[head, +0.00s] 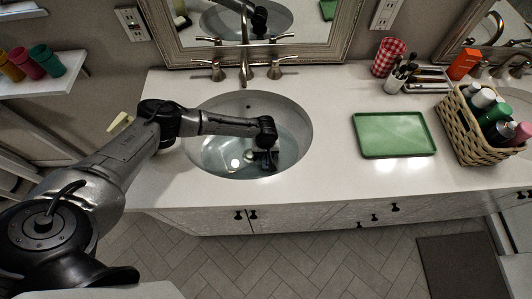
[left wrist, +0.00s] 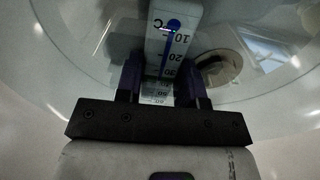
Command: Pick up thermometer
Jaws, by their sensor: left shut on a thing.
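The thermometer (left wrist: 172,35) is a white strip with a blue bulb, a blue line and printed numbers. In the left wrist view it stands between the two fingers of my left gripper (left wrist: 163,85), which are closed on its sides. In the head view my left gripper (head: 264,160) is over the sink basin (head: 215,150), low inside its rim. The thermometer cannot be made out there. My right gripper does not show in either view.
The faucet (head: 246,65) stands behind the sink. A green tray (head: 394,135) lies on the counter to the right, with a wicker basket (head: 467,135) of bottles beyond it. The counter between sink and tray is clear. Cups (head: 46,60) stand on a shelf at left.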

